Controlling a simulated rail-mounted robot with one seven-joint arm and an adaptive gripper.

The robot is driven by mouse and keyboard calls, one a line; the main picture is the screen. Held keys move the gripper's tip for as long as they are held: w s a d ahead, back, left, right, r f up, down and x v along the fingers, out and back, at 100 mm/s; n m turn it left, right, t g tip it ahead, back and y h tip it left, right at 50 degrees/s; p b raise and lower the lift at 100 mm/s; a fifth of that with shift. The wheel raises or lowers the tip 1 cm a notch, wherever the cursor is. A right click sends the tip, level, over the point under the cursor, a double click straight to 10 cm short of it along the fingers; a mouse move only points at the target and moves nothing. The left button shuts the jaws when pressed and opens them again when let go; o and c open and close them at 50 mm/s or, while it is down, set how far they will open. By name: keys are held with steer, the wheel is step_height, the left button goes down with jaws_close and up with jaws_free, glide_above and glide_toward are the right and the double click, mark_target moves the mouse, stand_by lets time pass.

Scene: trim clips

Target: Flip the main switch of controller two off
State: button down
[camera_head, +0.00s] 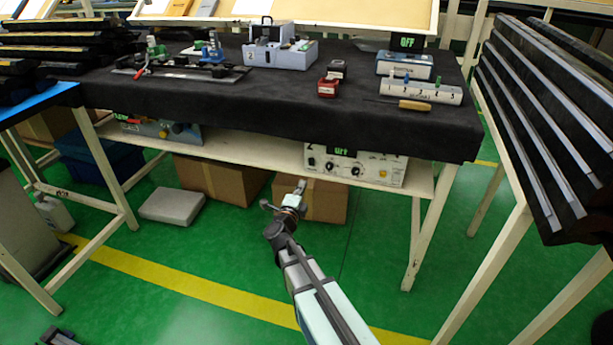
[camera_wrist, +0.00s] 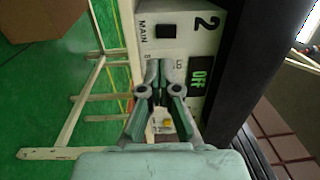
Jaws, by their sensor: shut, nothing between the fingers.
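Controller two (camera_head: 354,165) is a white box with knobs on the shelf under the table, marked 2, its green display (camera_head: 344,152) reading OFF. In the wrist view its panel (camera_wrist: 181,45) is turned sideways, with the OFF display (camera_wrist: 199,78) at the right. The black main switch (camera_wrist: 166,31), beside the label MAIN, is in plain view; which way it is tipped is hard to tell. My gripper (camera_head: 301,184) is shut and empty, in front of and just below the controller's left end. In the wrist view my fingertips (camera_wrist: 165,64) point toward the switch, a little short of it in the picture.
The shelf edge (camera_head: 240,150) runs below the controller, and the dark-covered tabletop (camera_head: 290,100) overhangs it. Cardboard boxes (camera_head: 222,182) stand on the floor beneath. Another device (camera_head: 160,129) sits further left on the shelf. A rack of dark strips (camera_head: 545,120) stands at right.

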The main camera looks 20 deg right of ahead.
steer(key=shift+v, duration=2)
steer(key=shift+f, duration=0.1)
steer(key=a+f+n+g+y, duration=0.2)
steer(key=a+f+n+y, duration=0.8)
steer(key=a+n+y, duration=0.3)
steer(key=s+a+f+n+g+y, duration=0.15)
steer(key=s+f+n+g, duration=0.25)
steer(key=s+f, duration=0.4)
steer(key=s+a+f+n+g, duration=0.3)
steer(key=s+f+g, duration=0.1)
steer(key=s+f, duration=0.4)
steer(key=s+d+f+n+g+h, duration=0.1)
steer(key=s+d+f+n+g, duration=0.25)
steer(key=s, duration=1.05)
steer(key=s+d+f+g+h, duration=0.3)
steer(key=s+g, duration=0.4)
steer(key=s, duration=0.8)
steer(key=s+d+f+n+g, duration=0.1)
steer(key=s+d+f+g, duration=0.3)
steer(key=s, duration=1)
steer(key=w+r+t+p, duration=0.1)
steer(key=w+r+p, duration=0.1)
steer(key=r+p, duration=0.6)
steer(key=w+d+r+t+p, duration=0.1)
steer(key=w+r+p, duration=0.2)
steer(key=r+p, duration=0.5)
steer(key=p, duration=0.4)
steer(key=shift+d+r, duration=0.2)
steer(key=shift+r, duration=0.1)
